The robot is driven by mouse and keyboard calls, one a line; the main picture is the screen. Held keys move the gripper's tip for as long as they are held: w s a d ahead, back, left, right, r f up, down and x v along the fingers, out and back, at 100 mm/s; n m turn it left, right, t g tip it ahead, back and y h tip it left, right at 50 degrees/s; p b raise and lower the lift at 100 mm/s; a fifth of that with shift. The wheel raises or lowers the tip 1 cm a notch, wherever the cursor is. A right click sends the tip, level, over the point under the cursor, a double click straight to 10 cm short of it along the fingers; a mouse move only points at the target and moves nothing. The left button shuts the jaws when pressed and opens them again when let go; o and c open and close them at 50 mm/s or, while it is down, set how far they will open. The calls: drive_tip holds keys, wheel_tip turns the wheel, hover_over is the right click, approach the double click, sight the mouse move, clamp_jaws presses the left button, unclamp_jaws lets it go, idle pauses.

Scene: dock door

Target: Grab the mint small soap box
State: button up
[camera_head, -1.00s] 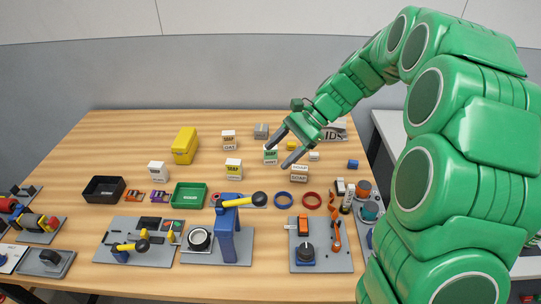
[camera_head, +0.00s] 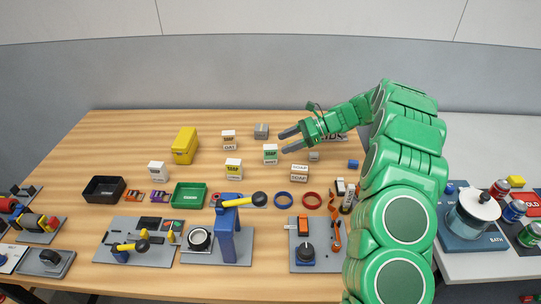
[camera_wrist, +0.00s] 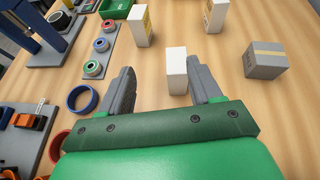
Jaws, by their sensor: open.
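The mint small soap box (camera_head: 270,155) is white with a green label and stands upright on the wooden table. In the wrist view the white box (camera_wrist: 176,70) ahead shows a plain side face between my fingertips. My gripper (camera_head: 290,140) is open and empty, right of the box in the head view and pointing left. I see no contact with the box.
A yellow-label soap box (camera_head: 233,169), an oat box (camera_head: 229,140), a grey box (camera_head: 261,131) and a white soap box (camera_head: 299,174) stand around it. A blue ring (camera_head: 284,200) and a blue lever post (camera_head: 229,234) are nearer the front edge.

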sight(270, 150)
drive_tip(key=w+f, duration=0.1)
drive_tip(key=w+d+f+m, duration=0.1)
drive_tip(key=shift+w+f+t+y, duration=0.2)
drive_tip(key=shift+f+t+y, duration=0.1)
drive_tip(key=shift+f, duration=0.1)
drive_tip(key=shift+x, duration=3.85)
drive_tip(key=shift+s, duration=0.15)
drive_tip(key=c, duration=1.1)
drive_tip(key=shift+r, duration=0.15)
